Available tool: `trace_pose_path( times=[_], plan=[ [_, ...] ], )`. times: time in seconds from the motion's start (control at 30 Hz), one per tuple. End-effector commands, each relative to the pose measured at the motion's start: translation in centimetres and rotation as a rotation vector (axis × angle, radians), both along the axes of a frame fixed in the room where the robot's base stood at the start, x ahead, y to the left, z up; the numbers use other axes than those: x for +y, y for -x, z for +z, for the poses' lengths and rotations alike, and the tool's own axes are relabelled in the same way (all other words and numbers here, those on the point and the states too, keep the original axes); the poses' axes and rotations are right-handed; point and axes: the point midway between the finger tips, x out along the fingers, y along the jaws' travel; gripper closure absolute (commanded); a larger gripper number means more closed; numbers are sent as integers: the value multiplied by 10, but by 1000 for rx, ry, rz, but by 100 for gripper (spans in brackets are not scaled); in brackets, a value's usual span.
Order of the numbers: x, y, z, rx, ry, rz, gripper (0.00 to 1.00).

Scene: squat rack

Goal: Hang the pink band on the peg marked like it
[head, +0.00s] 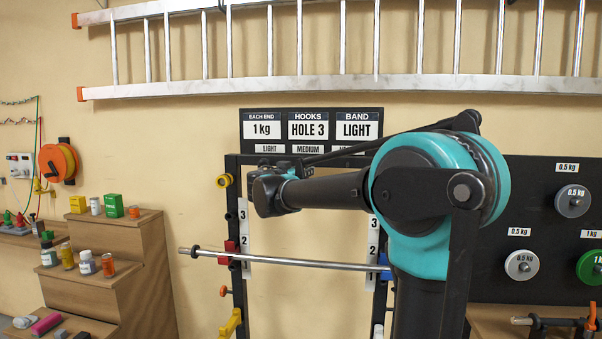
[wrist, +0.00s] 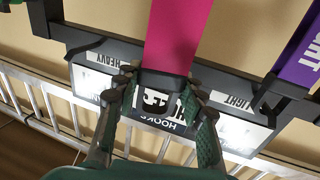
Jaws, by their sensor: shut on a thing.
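The pink band (wrist: 176,35) runs from between my gripper's fingers to the top edge of the wrist view. My gripper (wrist: 160,92) is shut on its end, where a dark U-shaped piece shows; I cannot tell whether that is a peg or part of the band. In the head view my gripper (head: 268,190) is in front of the rack, below the sign, and the band is hidden. Labels on the board read HEAVY (wrist: 100,58) on the left and LIGHT (wrist: 236,103) on the right in the wrist view. The band's own marking is not visible.
A purple band (wrist: 302,58) with partly visible lettering hangs by a dark peg (wrist: 274,97) at right in the wrist view. Another dark peg (wrist: 40,18) is at left. In the head view a bar (head: 300,263) crosses the rack and a ladder (head: 300,88) is above.

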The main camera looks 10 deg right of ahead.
Motion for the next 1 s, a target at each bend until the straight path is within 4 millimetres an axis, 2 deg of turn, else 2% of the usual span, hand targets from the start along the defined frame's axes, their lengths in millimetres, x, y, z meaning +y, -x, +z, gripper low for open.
trace_pose_path(
  times=[1.0],
  plan=[
    [-16,-49,-9,0,0,0,90]
  ],
)
